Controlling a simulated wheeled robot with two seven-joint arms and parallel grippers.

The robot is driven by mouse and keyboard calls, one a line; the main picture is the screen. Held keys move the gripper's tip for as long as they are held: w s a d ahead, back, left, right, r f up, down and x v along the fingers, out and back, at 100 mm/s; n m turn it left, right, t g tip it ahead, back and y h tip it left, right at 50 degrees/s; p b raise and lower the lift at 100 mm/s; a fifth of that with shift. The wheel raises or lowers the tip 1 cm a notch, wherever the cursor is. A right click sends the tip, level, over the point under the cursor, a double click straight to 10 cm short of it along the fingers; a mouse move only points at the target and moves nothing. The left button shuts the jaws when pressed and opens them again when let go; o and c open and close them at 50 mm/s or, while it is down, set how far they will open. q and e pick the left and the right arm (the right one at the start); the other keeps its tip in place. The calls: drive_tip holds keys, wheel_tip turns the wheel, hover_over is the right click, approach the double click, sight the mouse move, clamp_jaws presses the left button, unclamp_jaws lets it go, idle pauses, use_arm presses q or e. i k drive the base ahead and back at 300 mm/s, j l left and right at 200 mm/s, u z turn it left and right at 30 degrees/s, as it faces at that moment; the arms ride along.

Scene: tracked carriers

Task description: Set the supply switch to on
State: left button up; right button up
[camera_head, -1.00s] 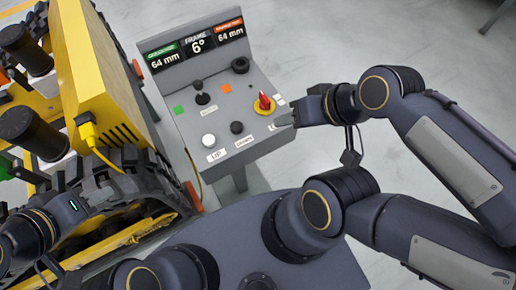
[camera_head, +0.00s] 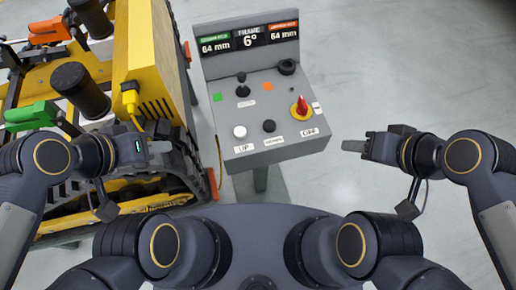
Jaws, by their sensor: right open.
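The likely supply switch is a red handle on a round yellow base (camera_head: 299,108), at the right side of the grey control console (camera_head: 240,167). Its handle points roughly up in the head view; I cannot read an on or off mark. A small white label (camera_head: 317,108) sits just right of it. My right gripper (camera_head: 353,146) is open and empty, to the right of the console and apart from it. My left gripper (camera_head: 160,147) is left of the console, over the yellow machine; its jaw gap is not clear.
The console also bears a white button (camera_head: 239,132), a black button (camera_head: 269,126), a black joystick (camera_head: 242,89) and a black knob (camera_head: 287,67). A display panel (camera_head: 249,39) stands at its back. The yellow tracked machine (camera_head: 147,60) is close on the left. Floor at right is clear.

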sight(302, 109)
drive_tip(key=j+z, duration=0.1)
drive_tip(key=z, duration=0.25)
drive_tip(key=j+z, duration=0.15)
drive_tip(key=z, duration=0.2)
drive_tip(key=k+l, duration=0.05)
